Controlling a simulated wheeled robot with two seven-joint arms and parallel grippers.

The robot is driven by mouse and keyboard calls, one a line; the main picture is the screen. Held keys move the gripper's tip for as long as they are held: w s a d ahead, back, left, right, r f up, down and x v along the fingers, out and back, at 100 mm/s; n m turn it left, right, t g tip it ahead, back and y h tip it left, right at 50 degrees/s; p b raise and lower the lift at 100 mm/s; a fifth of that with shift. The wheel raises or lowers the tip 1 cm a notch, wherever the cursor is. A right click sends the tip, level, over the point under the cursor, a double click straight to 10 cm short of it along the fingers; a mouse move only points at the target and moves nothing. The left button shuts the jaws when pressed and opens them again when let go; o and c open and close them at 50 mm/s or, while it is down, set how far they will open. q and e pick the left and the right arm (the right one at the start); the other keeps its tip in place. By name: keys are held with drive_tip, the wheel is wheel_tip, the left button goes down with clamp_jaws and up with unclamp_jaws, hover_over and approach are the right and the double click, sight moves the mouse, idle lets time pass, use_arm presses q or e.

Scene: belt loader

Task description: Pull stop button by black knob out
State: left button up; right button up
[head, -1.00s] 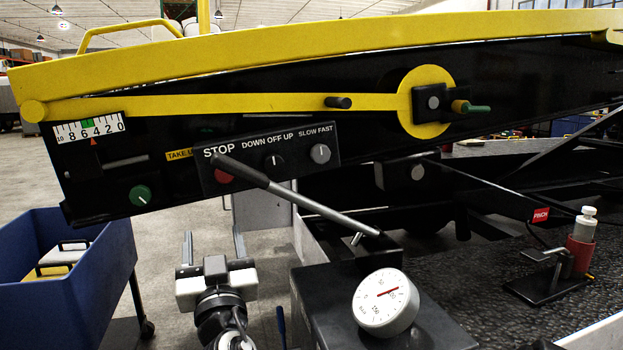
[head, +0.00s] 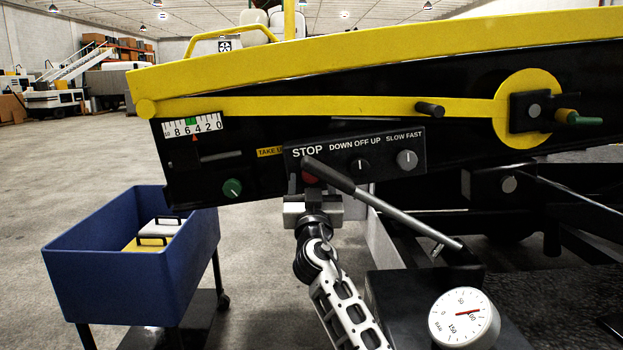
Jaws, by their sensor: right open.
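The red stop button (head: 310,177) sits under the white STOP label on the black control panel (head: 405,141). A lever with a black grip (head: 330,175) crosses in front and hides part of it. The black knob (head: 360,165) is right of the button, under DOWN OFF UP. My right gripper (head: 314,194) is just below the button, pointing up at the panel's lower edge. It is open and holds nothing. Its fingertips are hard to make out against the dark panel, so contact cannot be told. My left gripper is not in view.
A grey knob (head: 407,159) is at the panel's right and a green knob (head: 232,188) lower left. The lever's grey rod (head: 415,222) runs down to a black box with a round gauge (head: 463,317). A blue cart (head: 130,280) stands at left.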

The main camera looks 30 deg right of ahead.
drive_tip(key=shift+w+d+r, duration=0.15)
drive_tip(key=shift+w+d, duration=0.05)
drive_tip(key=shift+w, duration=0.1)
clamp_jaws()
drive_tip(key=shift+s+a, duration=0.2)
drive_tip(key=shift+s, duration=0.05)
drive_tip(key=shift+s+a+b, duration=0.3)
drive_tip(key=shift+s+b, duration=0.1)
drive_tip(key=shift+f, duration=0.2)
